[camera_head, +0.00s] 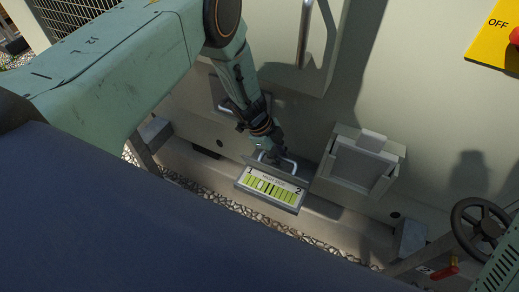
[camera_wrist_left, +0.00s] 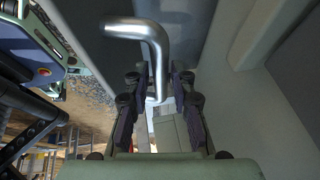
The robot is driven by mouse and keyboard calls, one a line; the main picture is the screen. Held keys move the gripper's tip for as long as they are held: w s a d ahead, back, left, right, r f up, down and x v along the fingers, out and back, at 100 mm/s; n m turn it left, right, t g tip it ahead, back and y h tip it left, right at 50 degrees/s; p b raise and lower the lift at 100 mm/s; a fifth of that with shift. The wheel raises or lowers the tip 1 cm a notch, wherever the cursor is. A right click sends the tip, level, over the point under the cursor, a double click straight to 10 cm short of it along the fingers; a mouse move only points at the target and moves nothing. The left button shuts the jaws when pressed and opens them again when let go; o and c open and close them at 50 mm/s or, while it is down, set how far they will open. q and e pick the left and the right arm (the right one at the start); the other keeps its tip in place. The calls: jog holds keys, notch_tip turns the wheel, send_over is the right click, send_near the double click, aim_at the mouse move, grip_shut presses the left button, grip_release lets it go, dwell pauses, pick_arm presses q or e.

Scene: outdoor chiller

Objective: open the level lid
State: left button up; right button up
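The level gauge (camera_head: 268,189), a pale plate with yellow-green bars and the numbers 1 and 2, shows uncovered low on the chiller wall. Its grey lid (camera_head: 284,171) stands raised above it, tilted up, with a silver handle (camera_head: 289,163). My left gripper (camera_head: 270,154) reaches down to this handle. In the left wrist view the bent silver handle (camera_wrist_left: 153,48) runs down between the two fingers of my left gripper (camera_wrist_left: 158,82). Whether both fingers press on it is unclear. My right gripper is not in view.
A grey box with a flap (camera_head: 360,163) sits on the wall to the right. Another silver handle (camera_head: 229,109) is to the left, behind the arm. A black handwheel (camera_head: 480,226) is at lower right, and a yellow OFF plate (camera_head: 494,35) at upper right. Gravel lies below the wall.

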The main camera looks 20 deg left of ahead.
pick_arm(q)
jog(key=s+a+r, duration=0.2)
jog(key=a, duration=0.4)
jog(key=s+a+r, duration=0.1)
jog(key=s+a, duration=0.1)
jog(key=a, duration=0.4)
jog(key=shift+s+a+r, duration=0.3)
jog(key=shift+a+r, duration=0.05)
jog(key=shift+a, duration=0.05)
jog(key=shift+c, duration=0.3)
